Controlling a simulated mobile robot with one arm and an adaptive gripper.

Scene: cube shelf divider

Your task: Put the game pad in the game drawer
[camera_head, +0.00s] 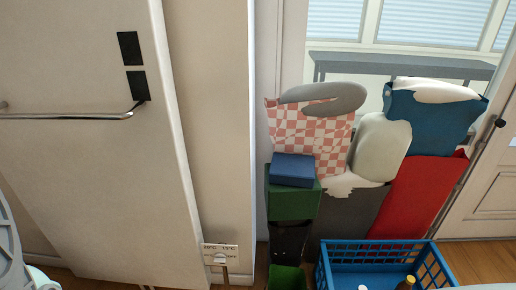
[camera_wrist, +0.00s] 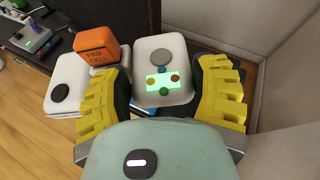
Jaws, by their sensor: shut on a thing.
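A white device with a green screen, coloured buttons and a grey disc, which looks like the game pad (camera_wrist: 180,95), sits between the yellow fingers of my gripper (camera_wrist: 164,72) in the wrist view. The fingers press on its left and right sides. A bit of something blue shows below it, mostly hidden. The head view shows neither the game pad nor my gripper. I cannot make out a game drawer in either view.
In the wrist view, an orange box (camera_wrist: 96,46) and a white object with a black disc (camera_wrist: 72,84) are left of the game pad. A dark surface (camera_wrist: 62,20) holds small items. The head view shows a blue crate (camera_head: 427,262), a green box (camera_head: 290,203) and cushions (camera_head: 380,145).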

